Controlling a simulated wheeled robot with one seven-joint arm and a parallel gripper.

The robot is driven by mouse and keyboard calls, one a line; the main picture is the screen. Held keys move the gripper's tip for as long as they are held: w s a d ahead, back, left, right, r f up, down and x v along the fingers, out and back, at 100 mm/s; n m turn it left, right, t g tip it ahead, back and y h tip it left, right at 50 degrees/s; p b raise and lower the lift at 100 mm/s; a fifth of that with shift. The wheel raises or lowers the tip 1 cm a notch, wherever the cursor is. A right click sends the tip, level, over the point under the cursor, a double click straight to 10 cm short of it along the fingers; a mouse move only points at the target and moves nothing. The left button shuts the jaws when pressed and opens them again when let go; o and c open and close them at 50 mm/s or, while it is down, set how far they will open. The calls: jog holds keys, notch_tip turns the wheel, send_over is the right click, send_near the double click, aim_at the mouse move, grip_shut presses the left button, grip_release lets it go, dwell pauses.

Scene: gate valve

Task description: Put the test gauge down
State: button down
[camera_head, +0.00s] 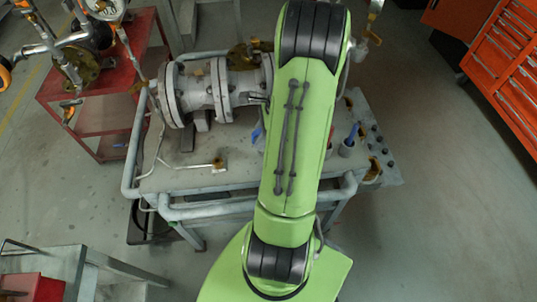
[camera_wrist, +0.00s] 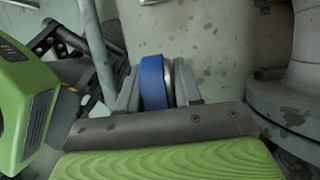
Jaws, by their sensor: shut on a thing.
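In the wrist view, a round thing with a thick blue rim and a silvery face edge, which looks like the test gauge (camera_wrist: 153,82), is between the two grey fingers of my gripper (camera_wrist: 157,88). The fingers press on its two sides, and it is seen edge-on, so its dial does not show. Behind it is a pale, spotted surface; I cannot tell whether the gauge touches it. In the head view my green arm reaches over the workbench (camera_head: 180,181) and hides my gripper and the gauge.
A grey flanged valve body (camera_head: 212,92) lies on the bench; a large grey flanged part (camera_wrist: 290,105) stands close right in the wrist view. A cup with a blue-handled tool (camera_head: 347,148) is right of my arm. A red cart (camera_head: 103,145) stands left, orange drawers (camera_head: 513,62) right.

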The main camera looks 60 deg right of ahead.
notch_tip(320, 180, down, 6)
jog(key=shift+d+r+b, duration=0.1)
jog(key=shift+r+b, duration=0.1)
jog(key=shift+b, duration=0.35)
jog(key=shift+f, duration=0.15)
jog(key=c, duration=0.8)
grip_release()
jog(key=shift+o, duration=0.2)
